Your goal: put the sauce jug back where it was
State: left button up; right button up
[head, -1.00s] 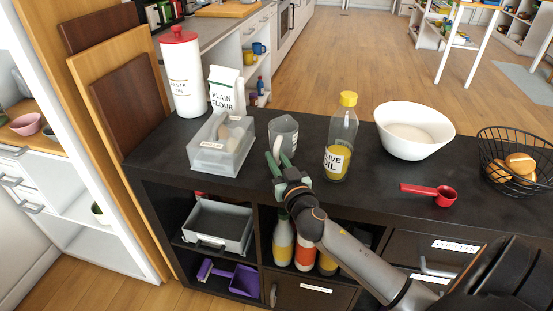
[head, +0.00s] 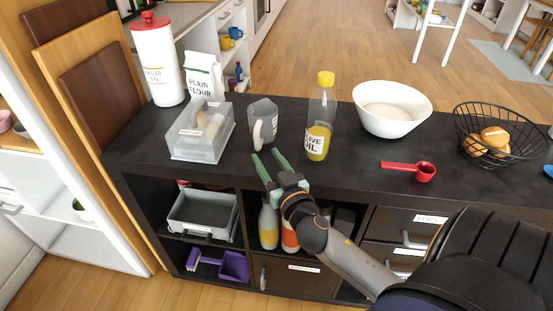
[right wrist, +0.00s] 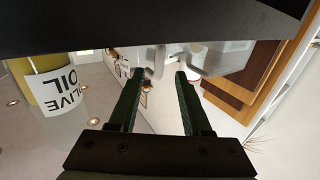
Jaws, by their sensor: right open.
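The sauce jug (head: 263,123) is a grey, translucent jug with a pale handle facing me. It stands upright on the dark top of the shelf unit (head: 345,160), between a clear bin and the oil bottle. My right gripper (head: 268,158) is open and empty, with its green fingers pointing at the jug from the front edge of the top. A gap shows between the fingertips and the handle. The open fingers (right wrist: 160,78) also show in the right wrist view, with pale, blurred shapes beyond them. My left gripper is not in view.
The clear bin (head: 201,133) holding eggs is left of the jug, and the olive oil bottle (head: 320,120) is right of it. A white bowl (head: 392,108), red scoop (head: 410,170) and wire basket (head: 500,135) stand farther right. Bottles (head: 268,225) fill a cubby below.

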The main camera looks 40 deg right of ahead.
pick_arm(q)
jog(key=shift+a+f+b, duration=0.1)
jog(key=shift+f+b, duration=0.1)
jog(key=shift+b, duration=0.1)
pick_arm(e)
jog(key=s+a+f+n+g+y, duration=0.3)
jog(key=s+a+f, duration=0.5)
jog(key=f, duration=0.3)
jog(key=s+a+f+n+g+y, duration=0.3)
jog(key=s+a+f+g+y, duration=0.2)
jog(key=s+a+f, duration=0.3)
jog(key=a+f, duration=0.3)
jog(key=shift+s+a+f, duration=0.15)
jog(key=shift+s+f, duration=0.05)
jog(key=shift+s, duration=0.05)
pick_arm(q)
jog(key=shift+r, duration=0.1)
pick_arm(e)
jog(key=shift+r, duration=0.1)
